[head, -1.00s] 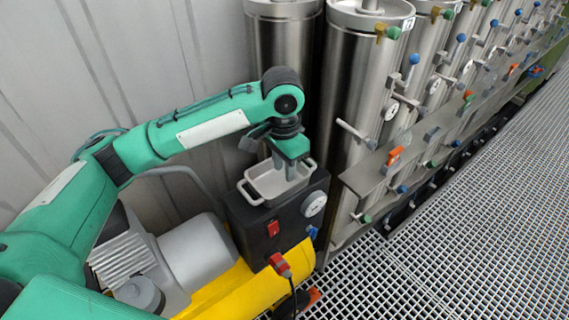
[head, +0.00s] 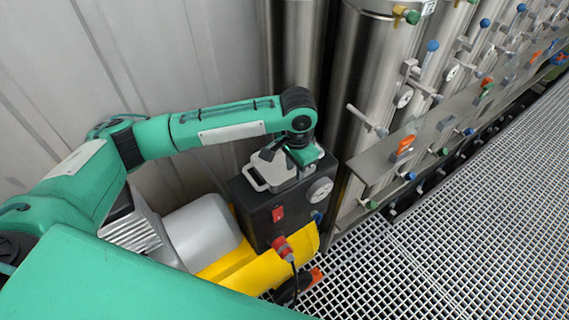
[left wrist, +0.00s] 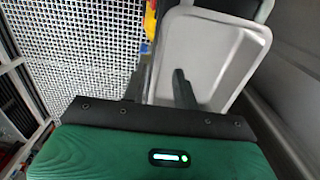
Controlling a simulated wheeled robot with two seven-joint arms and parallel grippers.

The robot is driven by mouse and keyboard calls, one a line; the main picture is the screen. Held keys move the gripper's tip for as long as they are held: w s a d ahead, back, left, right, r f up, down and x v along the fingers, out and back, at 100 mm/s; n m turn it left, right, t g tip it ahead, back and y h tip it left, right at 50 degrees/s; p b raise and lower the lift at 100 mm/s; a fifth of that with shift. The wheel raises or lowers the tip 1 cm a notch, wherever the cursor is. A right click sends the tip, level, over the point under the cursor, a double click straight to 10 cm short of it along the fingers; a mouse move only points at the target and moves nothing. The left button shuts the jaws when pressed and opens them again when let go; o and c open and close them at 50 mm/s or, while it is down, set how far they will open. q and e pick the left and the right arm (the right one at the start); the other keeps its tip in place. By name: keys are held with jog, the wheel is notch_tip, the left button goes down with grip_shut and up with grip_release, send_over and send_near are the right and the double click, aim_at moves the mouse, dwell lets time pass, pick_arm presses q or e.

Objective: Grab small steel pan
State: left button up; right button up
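The small steel pan (head: 282,180) is a grey rectangular tray with loop handles, sitting on top of a black box (head: 262,213) in the head view. My left gripper (head: 300,165) points down at the pan's far right part and hides some of it. In the left wrist view the pan (left wrist: 222,62) fills the upper right. The two dark fingers of my left gripper (left wrist: 159,85) are apart there, one over the pan's inside and one beyond its left rim. The rim lies between them; I cannot tell whether they touch it. My right gripper is not in view.
The black box carries a round gauge (head: 320,190) and a red plug (head: 284,248) with a cable. Tall steel vessels (head: 370,90) and a valve rail (head: 385,165) stand close on the right. A corrugated wall (head: 190,60) is behind.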

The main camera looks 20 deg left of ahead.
aim_at(296, 182)
pick_arm(q)
jog(key=shift+d+f, duration=0.25)
jog(key=shift+f, duration=1.45)
jog(key=shift+c, duration=0.2)
grip_shut()
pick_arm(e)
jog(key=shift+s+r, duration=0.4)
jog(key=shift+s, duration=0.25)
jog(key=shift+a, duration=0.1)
pick_arm(q)
jog(key=shift+r, duration=0.1)
